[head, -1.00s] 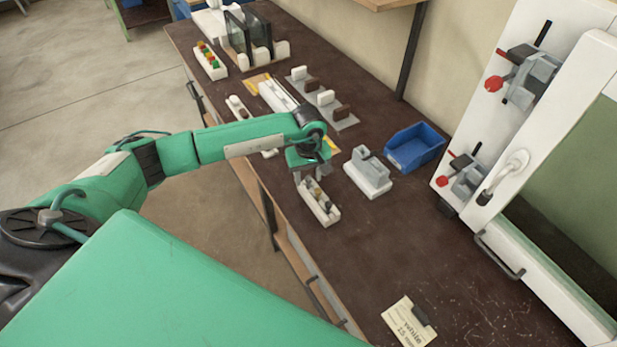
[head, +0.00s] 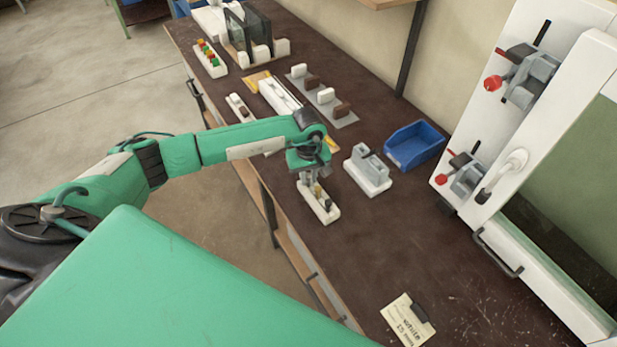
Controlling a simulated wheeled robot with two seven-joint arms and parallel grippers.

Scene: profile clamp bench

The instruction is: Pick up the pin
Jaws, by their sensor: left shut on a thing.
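A white pin tray (head: 331,216) stands near the bench's left edge, with several small dark and yellowish pieces in it. My left gripper (head: 310,180) points down over the far end of this tray. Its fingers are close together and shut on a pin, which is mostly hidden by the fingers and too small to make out. I cannot tell whether the pin is still seated in the tray. My right gripper is not in view.
A grey clamp block on a white base (head: 368,182) stands just right of the tray, with a blue bin (head: 414,146) beyond it. A white-framed panel with red-knobbed clamps (head: 465,176) rises at right. A label card (head: 408,320) lies in front. The bench between is clear.

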